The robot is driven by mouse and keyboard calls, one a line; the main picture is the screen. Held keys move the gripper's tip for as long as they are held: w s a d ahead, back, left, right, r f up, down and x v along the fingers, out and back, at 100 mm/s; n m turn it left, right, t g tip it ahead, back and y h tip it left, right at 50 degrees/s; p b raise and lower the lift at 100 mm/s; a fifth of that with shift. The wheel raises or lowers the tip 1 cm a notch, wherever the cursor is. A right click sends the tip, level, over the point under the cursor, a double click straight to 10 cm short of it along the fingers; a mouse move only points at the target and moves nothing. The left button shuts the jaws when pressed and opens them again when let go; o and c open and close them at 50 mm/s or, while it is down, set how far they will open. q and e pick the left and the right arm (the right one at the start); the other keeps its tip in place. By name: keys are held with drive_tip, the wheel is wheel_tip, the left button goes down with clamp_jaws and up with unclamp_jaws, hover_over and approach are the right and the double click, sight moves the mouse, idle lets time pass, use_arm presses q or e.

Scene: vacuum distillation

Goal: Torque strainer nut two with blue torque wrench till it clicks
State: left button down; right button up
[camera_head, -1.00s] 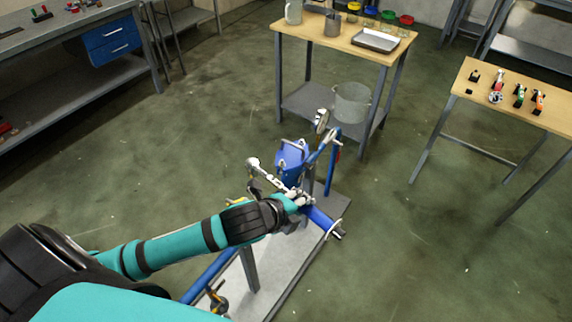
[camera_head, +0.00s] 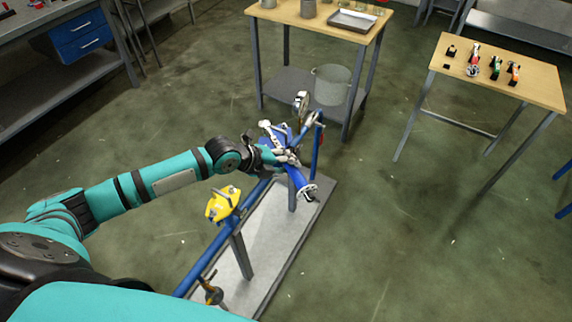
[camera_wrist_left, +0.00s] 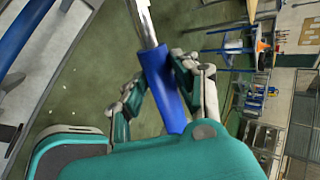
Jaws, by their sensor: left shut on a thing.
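My left gripper (camera_head: 284,157) is shut on the blue handle of the torque wrench (camera_wrist_left: 163,85), and its fingers lie on both sides of the handle in the left wrist view. The wrench's chrome shaft (camera_wrist_left: 142,22) runs out of the top of that view, so its far end is hidden there. In the head view the wrench's silver part (camera_head: 267,128) points up and left from the gripper, near the blue strainer (camera_head: 271,142) on the pipe rig. I cannot make out strainer nut two or tell whether the wrench sits on it. My right gripper is not in view.
The rig's blue pipe (camera_head: 213,250) stands over a grey base plate (camera_head: 262,262). A yellow fitting (camera_head: 222,204) is on the pipe, and a gauge (camera_head: 302,103) rises behind the gripper. A wooden table (camera_head: 253,13) stands behind.

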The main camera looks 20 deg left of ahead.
use_arm(q)
drive_tip(key=shift+r, duration=0.2)
drive_tip(key=shift+r, duration=0.1)
wheel_tip(320, 180, down, 4)
drive_tip(key=b, duration=0.3)
idle(0.4)
drive_tip(key=shift+f+b, duration=0.35)
drive_tip(key=shift+f, duration=0.05)
idle(0.7)
drive_tip(key=shift+f+b, duration=1.1)
drive_tip(key=shift+f, duration=0.25)
idle(0.4)
